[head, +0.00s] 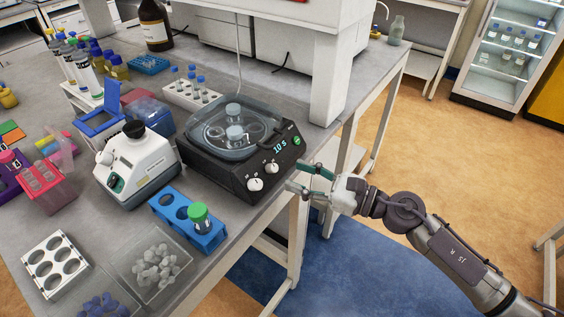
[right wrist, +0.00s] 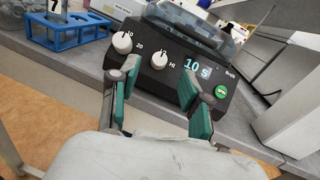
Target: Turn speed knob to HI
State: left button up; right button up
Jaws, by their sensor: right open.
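The black machine (head: 225,165) with a clear lid stands at the bench edge, its front panel facing my right arm. The panel has two white knobs. The knob nearer the display (head: 272,167) has an HI mark beside it in the right wrist view (right wrist: 159,59); its exact pointer setting is too small to read surely. The other knob (right wrist: 122,42) has 10 and 20 marks. My right gripper (head: 297,177) is open and empty in front of the panel. In the right wrist view, its fingers (right wrist: 157,84) are spread below the HI knob, apart from it. My left gripper is not in view.
The display (right wrist: 197,68) reads 10 s, with a green button (right wrist: 221,91) beside it. A blue rack (head: 187,222) with a green-capped tube stands left of the machine. A white bench post (head: 328,85) rises to the right. The space before the bench edge is free.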

aim_at(275, 168)
jog(key=shift+p+x, duration=0.5)
jog(key=shift+x, duration=1.85)
grip_shut()
